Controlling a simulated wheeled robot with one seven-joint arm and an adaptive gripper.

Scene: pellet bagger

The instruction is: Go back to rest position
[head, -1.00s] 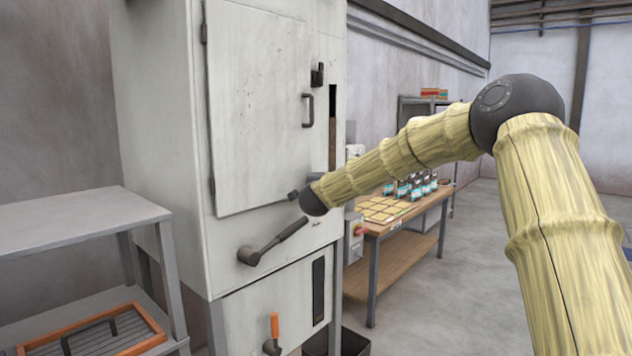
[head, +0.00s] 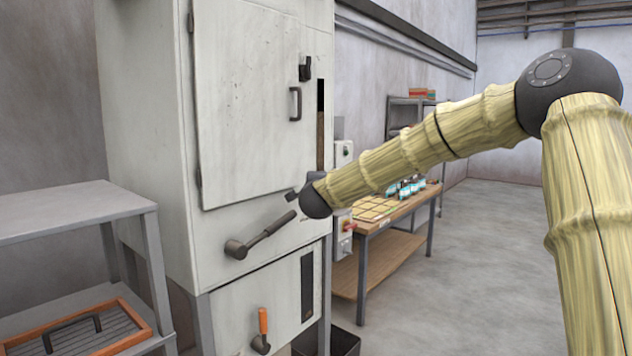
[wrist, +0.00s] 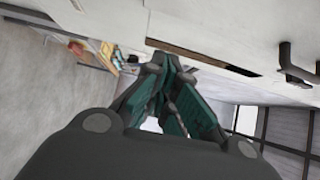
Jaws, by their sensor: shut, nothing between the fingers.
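My gripper (wrist: 168,66) shows in the wrist view with its green-padded fingers closed together at the tips and nothing between them. In the head view it is mostly hidden behind the dark wrist joint of my arm. The tall off-white machine (head: 250,110) stands in front of me, with a large door, a dark door handle (head: 295,104) and a lever (head: 262,236) below. The wrist joint appears just right of the lever's grip end. I cannot tell how far apart they are. In the wrist view, a pale panel with a dark slot (wrist: 200,60) lies beyond the fingertips.
A grey metal shelf table (head: 70,212) stands at left, with an orange-framed tray (head: 140,344) on its lower shelf. An orange-handled lever (head: 263,322) is low on the machine. A wooden bench (head: 400,262) with pouches stands behind. Open floor (head: 480,270) lies at right.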

